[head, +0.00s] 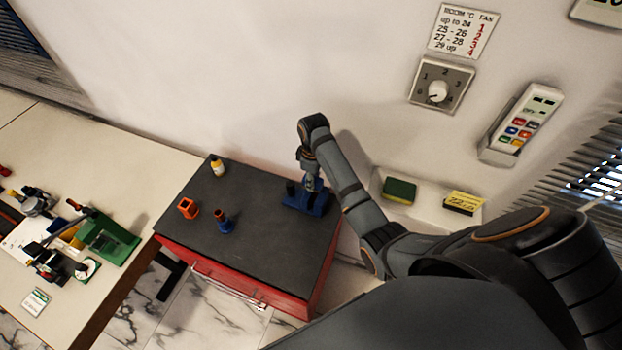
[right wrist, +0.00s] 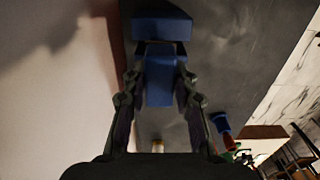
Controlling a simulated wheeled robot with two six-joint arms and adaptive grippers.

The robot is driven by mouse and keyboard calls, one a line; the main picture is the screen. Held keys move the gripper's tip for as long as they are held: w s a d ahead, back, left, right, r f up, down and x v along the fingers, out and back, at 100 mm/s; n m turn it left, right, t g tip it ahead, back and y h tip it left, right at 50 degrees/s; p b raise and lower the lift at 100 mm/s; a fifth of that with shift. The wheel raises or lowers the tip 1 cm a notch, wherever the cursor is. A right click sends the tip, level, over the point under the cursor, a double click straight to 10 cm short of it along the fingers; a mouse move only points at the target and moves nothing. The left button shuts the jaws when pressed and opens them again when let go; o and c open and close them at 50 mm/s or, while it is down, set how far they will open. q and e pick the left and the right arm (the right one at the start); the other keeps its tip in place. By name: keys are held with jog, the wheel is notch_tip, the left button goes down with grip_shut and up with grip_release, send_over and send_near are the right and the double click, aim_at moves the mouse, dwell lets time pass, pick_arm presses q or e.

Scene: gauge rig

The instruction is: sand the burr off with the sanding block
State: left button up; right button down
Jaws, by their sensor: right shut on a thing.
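My right gripper (head: 312,184) reaches down over a blue fixture (head: 298,201) near the right end of a dark cabinet top. In the right wrist view its fingers (right wrist: 160,92) are shut on a blue block-like piece (right wrist: 159,75). A second blue part (right wrist: 162,27) lies just beyond it. I cannot tell whether the held piece belongs to the fixture or is a separate block. I cannot make out a burr or pick out the sanding block with certainty. My left gripper is not in view.
The dark cabinet top (head: 262,228) also carries a yellow bottle (head: 218,168), an orange block (head: 188,208) and a blue item with a brown top (head: 223,224). A wall ledge holds a green-yellow sponge (head: 398,190) and a yellow-black box (head: 463,202). A cluttered bench (head: 150,180) stands left.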

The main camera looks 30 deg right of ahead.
jog(key=shift+s+d+f, duration=0.1)
jog(key=shift+s+d, duration=0.75)
jog(key=shift+s, duration=0.15)
jog(key=shift+w+a, duration=1.15)
jog(key=shift+s+d+f, duration=0.1)
jog(key=shift+s+d, duration=1.05)
jog(key=shift+s, duration=0.1)
jog(key=shift+w+a, duration=0.1)
jog(key=shift+a, duration=0.05)
